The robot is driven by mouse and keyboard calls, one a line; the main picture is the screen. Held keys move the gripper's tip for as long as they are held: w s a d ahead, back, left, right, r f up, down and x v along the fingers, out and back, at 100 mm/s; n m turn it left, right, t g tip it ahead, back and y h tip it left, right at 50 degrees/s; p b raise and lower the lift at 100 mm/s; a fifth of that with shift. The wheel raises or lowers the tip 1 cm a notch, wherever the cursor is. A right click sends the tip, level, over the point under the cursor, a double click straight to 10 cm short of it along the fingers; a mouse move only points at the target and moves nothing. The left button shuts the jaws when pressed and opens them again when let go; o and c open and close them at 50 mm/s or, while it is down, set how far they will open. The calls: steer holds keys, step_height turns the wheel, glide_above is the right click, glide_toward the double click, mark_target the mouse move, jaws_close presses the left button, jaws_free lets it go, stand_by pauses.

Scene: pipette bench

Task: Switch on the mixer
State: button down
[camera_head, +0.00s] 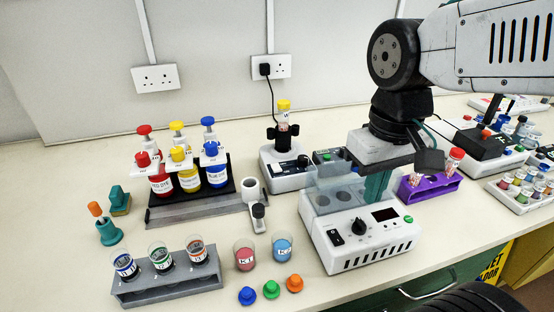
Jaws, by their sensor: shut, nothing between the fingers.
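What looks like the mixer (285,178) is a small white unit with dark controls on its front. A black clamp on top holds an upright tube with a yellow cap (284,105). A black cable runs from its area up to a plug in the wall socket. I cannot tell the position of its switch. My gripper (375,188) points down to the right of the mixer, apart from it. Its teal fingers are shut and empty, and their tips are partly hidden behind a white box.
The white box (362,258) has a clear lid, knob and display, just in front of my gripper. A purple rack (428,190) stands to the right. A dye bottle stand (165,212) and grey cup rack (170,288) are left. Two cups and loose caps lie in front.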

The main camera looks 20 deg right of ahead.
steer(key=w+a+n, duration=0.1)
steer(key=w, duration=0.2)
steer(key=w+a+r+n, duration=0.1)
steer(key=w, duration=0.2)
steer(key=w+a+n+g, duration=0.1)
steer(key=w+n, duration=0.1)
steer(key=w, duration=0.2)
steer(key=shift+a+r, duration=0.15)
steer(key=shift+r, duration=0.1)
steer(key=w+a+n, duration=0.5)
steer(key=w+n, duration=0.2)
steer(key=w, duration=0.5)
step_height(320, 180, up, 3)
steer(key=n, duration=0.6)
glide_above(277, 169)
steer(key=w, duration=0.2)
steer(key=shift+f, duration=0.1)
steer(key=f, duration=0.4)
steer(key=s+f, duration=0.1)
steer(key=f, duration=0.9)
steer(key=shift+s, duration=0.35)
steer(key=shift+r, duration=0.1)
